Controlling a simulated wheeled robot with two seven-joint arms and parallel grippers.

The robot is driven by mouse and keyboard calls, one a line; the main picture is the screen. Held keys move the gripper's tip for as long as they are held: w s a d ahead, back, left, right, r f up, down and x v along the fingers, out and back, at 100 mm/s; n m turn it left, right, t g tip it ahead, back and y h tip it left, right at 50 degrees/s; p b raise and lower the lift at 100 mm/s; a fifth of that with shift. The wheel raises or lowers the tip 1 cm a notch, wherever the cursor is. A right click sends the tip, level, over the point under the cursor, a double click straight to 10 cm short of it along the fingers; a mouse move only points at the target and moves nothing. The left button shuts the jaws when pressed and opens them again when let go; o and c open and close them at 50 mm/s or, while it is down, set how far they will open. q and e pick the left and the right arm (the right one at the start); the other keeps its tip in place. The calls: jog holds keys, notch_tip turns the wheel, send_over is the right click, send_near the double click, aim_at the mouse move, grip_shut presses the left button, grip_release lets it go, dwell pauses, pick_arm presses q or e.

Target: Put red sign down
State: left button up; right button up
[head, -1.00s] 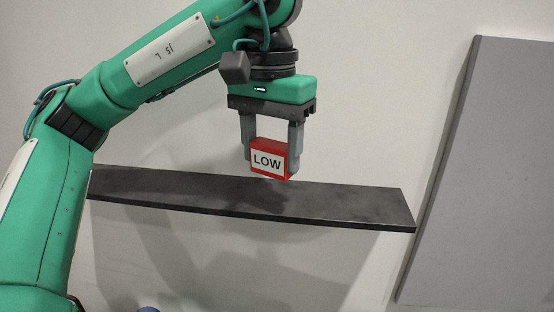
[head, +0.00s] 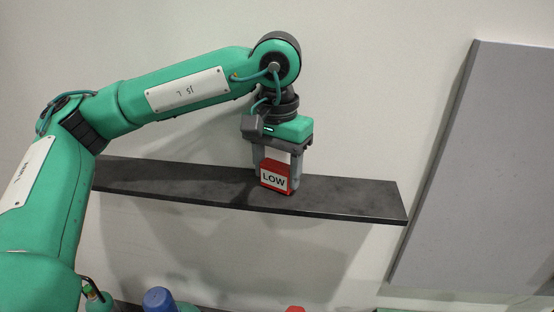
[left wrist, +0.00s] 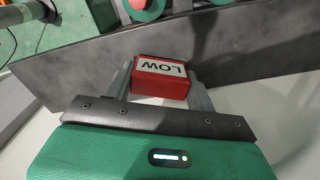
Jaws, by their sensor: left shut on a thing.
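The red sign (head: 275,177) is a small red block with a white face reading "LOW". My left gripper (head: 277,176) is shut on it, one finger on each side, and holds it upright. The sign is at the dark shelf (head: 350,198), right of the shelf's middle. Its base looks very close to the shelf top; I cannot tell for certain whether it touches. In the left wrist view, the sign (left wrist: 160,86) sits between the two fingers with the shelf (left wrist: 250,50) behind it. My right gripper is not in view.
A grey panel (head: 480,170) leans at the right, just past the shelf's end. The shelf is bare on both sides of the sign. Below, at the bottom edge, a blue rounded object (head: 158,299) and a red object (head: 295,309) show partly.

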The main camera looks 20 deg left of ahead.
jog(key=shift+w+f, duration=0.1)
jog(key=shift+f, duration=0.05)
pick_arm(q)
jog(key=shift+f+b, duration=0.2)
jog(key=shift+b, duration=0.1)
jog(key=o, duration=1)
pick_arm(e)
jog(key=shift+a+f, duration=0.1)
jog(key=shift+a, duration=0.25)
pick_arm(q)
jog(key=shift+r, duration=0.2)
